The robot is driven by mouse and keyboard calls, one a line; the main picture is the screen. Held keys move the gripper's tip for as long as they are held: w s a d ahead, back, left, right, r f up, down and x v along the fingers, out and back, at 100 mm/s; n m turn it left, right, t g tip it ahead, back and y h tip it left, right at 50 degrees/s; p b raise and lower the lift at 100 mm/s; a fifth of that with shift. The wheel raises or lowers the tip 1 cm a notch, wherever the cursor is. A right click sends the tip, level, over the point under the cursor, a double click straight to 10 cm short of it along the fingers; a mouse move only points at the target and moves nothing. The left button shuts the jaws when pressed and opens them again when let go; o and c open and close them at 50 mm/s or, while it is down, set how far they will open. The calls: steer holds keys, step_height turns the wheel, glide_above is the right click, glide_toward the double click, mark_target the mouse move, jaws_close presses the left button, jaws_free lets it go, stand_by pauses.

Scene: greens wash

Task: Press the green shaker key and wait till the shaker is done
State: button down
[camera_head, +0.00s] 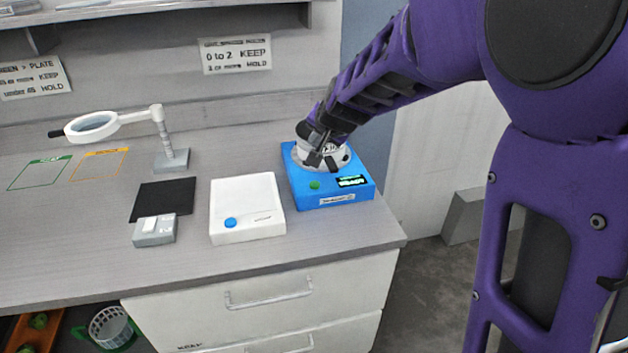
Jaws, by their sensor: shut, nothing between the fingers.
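The blue shaker (332,196) stands at the right end of the counter. Its green key (314,185) is on the front left of its top, and a small dark display (352,181) with green text sits to the right of the key. The text is too small to read. A pale round part (318,158) on top of the shaker is partly hidden by my gripper. My gripper (322,166) is shut and empty, pointing down over the shaker just behind the green key. I cannot tell whether it touches the shaker.
Further left are a black mat (178,190), a small grey block (154,231) and a magnifier (92,127) on a stand. The counter's right edge is close to the shaker.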

mark_target(315, 187)
steer(key=shift+f, duration=0.1)
step_height(315, 187, down, 9)
steer(key=b, duration=0.8)
steer(key=shift+r, duration=0.2)
steer(key=shift+f, duration=0.1)
stand_by(1.5)
steer(key=shift+f, duration=0.3)
